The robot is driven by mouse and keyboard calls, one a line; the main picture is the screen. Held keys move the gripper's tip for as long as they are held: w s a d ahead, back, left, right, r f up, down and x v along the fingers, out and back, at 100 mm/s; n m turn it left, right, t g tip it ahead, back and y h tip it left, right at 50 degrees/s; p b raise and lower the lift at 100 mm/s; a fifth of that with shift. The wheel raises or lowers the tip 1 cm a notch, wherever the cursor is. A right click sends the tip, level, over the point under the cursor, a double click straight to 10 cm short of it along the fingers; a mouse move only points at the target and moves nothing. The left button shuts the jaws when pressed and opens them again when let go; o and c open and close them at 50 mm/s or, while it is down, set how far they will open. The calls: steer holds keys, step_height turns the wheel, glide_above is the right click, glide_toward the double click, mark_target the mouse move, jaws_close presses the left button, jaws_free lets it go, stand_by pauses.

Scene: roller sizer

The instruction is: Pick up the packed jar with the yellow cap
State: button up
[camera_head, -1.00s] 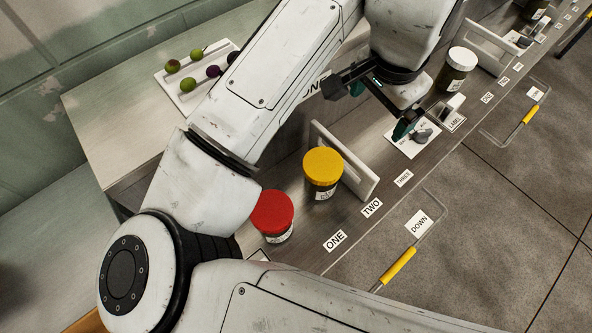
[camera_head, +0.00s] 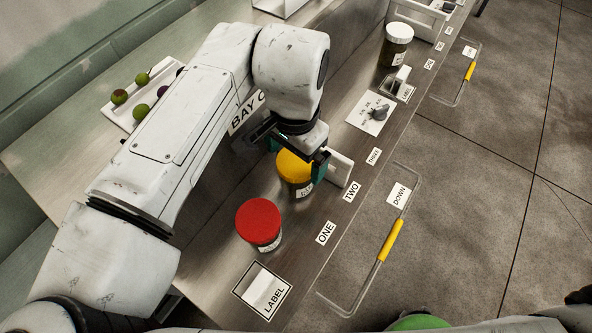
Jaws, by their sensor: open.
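The jar with the yellow cap (camera_head: 293,168) stands upright on the grey counter, near the sign TWO. My gripper (camera_head: 290,160) is at this jar, with one teal fingertip on its right side and the other partly hidden behind the cap's upper left. The jaws are open around the cap; I cannot tell whether they touch it. A jar with a red cap (camera_head: 259,222) stands in front and to the left, near the sign ONE.
A white divider (camera_head: 341,168) stands close to the right of the yellow-capped jar. A white-capped jar (camera_head: 397,45) stands farther back. A dial plate (camera_head: 367,112) and a LABEL block (camera_head: 264,290) are on the counter. A yellow-gripped DOWN handle (camera_head: 390,241) runs along the front.

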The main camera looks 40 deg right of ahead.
mark_target(295, 161)
steer(key=shift+f, duration=1.65)
steer(key=c, duration=1.1)
steer(key=shift+r, duration=0.15)
